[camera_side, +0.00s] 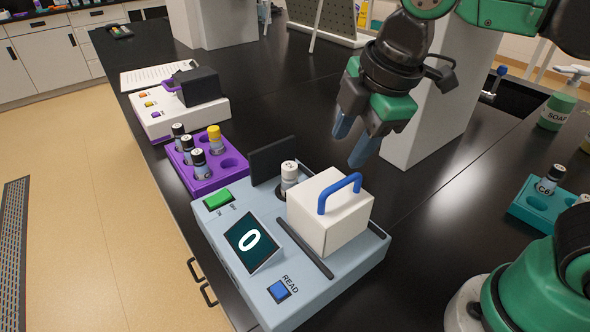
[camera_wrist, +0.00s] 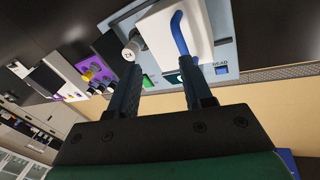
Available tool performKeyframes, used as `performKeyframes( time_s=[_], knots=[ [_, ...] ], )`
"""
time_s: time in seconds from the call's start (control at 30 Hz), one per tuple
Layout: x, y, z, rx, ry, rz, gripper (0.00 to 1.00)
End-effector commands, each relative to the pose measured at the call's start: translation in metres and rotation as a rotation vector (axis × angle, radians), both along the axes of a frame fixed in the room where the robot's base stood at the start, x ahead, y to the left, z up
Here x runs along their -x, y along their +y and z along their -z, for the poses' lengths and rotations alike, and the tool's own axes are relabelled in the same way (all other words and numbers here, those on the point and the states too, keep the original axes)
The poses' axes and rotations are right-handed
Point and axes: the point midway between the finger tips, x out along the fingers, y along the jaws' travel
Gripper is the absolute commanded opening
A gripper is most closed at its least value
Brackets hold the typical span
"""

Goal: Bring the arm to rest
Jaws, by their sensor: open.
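My gripper (camera_side: 352,145) hangs above and behind the light blue reader (camera_side: 351,279) in the side view, tilted, with its two blue-grey fingers apart and nothing between them. In the wrist view my gripper (camera_wrist: 158,90) also shows spread fingers, with the reader beyond them. A white block-shaped cover with a blue handle (camera_side: 330,215) sits on the reader. A capped vial (camera_side: 289,176) stands upright in the reader beside the cover, and its cap shows in the wrist view (camera_wrist: 130,50). The reader's screen (camera_side: 251,242) shows 0.
A purple rack (camera_side: 206,184) with several vials and a white device (camera_side: 180,112) stand left of the reader. A teal rack (camera_side: 540,205) and a soap bottle (camera_side: 558,108) are at the right. A white column (camera_side: 440,110) rises behind my gripper. Bare black bench lies right of the reader.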

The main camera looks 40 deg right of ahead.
Motion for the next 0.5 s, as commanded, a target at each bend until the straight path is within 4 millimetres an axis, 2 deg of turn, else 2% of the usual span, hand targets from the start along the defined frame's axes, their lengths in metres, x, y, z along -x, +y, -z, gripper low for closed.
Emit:
performKeyframes(
  time_s=[0.1, 0.3, 0.4, 0.5],
  knots=[
    [-0.016, -0.028, 0.021, -0.144, -0.128, 0.353, 0.44],
    [-0.017, -0.061, 0.045, -0.414, -0.215, 0.889, 0.44],
    [-0.015, -0.071, 0.053, -0.513, -0.236, 1.066, 0.44],
    [-0.014, -0.076, 0.057, -0.564, -0.245, 1.155, 0.44]
  ],
)
